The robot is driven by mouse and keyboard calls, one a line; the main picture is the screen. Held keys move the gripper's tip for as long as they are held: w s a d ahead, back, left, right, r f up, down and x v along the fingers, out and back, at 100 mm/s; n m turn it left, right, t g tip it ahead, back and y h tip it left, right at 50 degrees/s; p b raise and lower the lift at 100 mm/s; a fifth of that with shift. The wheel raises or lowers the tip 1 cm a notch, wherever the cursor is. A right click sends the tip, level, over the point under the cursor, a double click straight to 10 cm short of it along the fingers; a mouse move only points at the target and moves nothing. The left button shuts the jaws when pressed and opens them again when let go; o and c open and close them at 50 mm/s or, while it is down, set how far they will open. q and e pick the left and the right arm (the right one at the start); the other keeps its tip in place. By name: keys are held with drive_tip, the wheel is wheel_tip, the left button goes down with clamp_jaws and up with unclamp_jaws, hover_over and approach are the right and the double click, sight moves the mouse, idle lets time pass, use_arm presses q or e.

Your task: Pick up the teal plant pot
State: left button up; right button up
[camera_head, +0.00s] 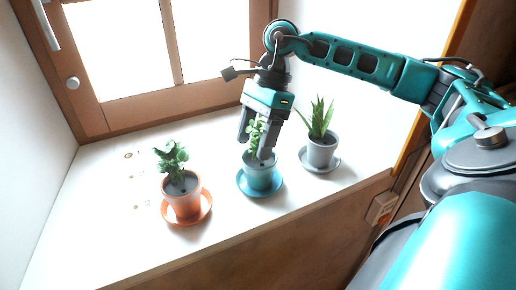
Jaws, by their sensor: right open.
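The teal plant pot (260,178) holds a small green plant and stands upright on a blue-teal saucer (246,190), in the middle of the window sill. My right gripper (256,148) points down from above at the plant, with its fingers apart. One finger is at the left of the plant and the other is in front of the pot's rim at the right. The gripper hides part of the plant. I cannot tell whether a finger touches the pot. My left gripper is not in view.
An orange pot (182,199) with a leafy plant stands on an orange saucer at the left. A grey pot (321,153) with a spiky plant stands close at the right. A wooden-framed window (165,108) is behind. The sill (90,215) is bare at the left.

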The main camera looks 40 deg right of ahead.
clamp_jaws()
idle(0.5)
